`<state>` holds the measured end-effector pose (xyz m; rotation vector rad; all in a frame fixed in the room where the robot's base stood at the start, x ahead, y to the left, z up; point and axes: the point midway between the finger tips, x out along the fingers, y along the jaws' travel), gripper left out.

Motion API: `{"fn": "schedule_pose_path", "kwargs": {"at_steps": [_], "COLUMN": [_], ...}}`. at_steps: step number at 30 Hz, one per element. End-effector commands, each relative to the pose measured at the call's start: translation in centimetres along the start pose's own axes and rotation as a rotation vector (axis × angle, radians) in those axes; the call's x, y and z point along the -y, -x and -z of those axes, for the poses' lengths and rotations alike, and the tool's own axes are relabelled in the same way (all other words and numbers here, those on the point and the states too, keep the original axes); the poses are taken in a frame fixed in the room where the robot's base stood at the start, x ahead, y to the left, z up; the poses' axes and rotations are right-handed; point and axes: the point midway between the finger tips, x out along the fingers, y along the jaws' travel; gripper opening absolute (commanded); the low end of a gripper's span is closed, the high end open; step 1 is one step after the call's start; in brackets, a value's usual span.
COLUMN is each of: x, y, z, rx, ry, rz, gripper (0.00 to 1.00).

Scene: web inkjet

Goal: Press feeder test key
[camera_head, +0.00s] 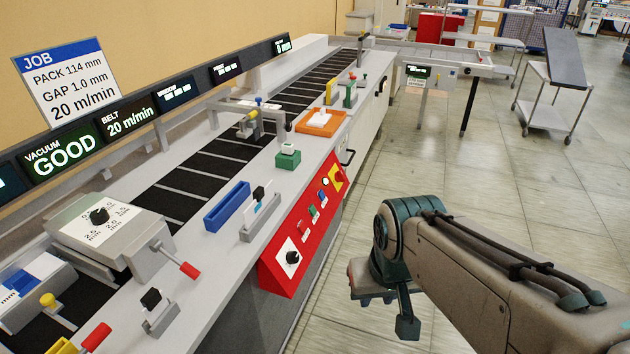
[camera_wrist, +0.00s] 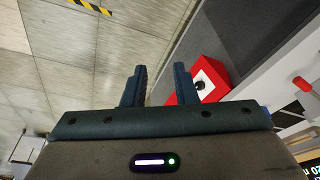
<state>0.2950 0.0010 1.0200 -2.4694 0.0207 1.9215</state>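A red control panel (camera_head: 302,222) slopes along the front of the feeder line in the head view. It carries a black knob (camera_head: 292,257) on a white plate, small red, green and blue keys (camera_head: 312,210), a white round button (camera_head: 325,182) and a red stop button on yellow (camera_head: 338,178). I cannot read which key is the feeder test key. My gripper (camera_wrist: 159,88) is open and empty, its two fingers apart. In the head view it hangs right of the panel, over the floor. The wrist view shows the panel's knob end (camera_wrist: 205,80) beyond the right finger.
A blue tray (camera_head: 227,206), a green block (camera_head: 288,158) and an orange tray (camera_head: 320,122) sit on the machine's top ledge. A lever with a red end (camera_head: 189,270) sticks out at lower left.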

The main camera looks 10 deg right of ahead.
Motion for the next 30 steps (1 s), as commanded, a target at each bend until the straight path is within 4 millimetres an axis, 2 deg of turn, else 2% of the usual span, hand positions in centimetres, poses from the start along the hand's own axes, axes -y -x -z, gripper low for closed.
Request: {"fn": "schedule_pose_path", "kwargs": {"at_steps": [1,2,3,30], "x": [0.0,0.0,0.0,0.0], "y": [0.0,0.0,0.0,0.0], "z": [0.0,0.0,0.0,0.0], "rx": [0.0,0.0,0.0,0.0], "ry": [0.0,0.0,0.0,0.0], "rz": [0.0,0.0,0.0,0.0], "gripper": [0.12,0.03,0.0,0.0]}}
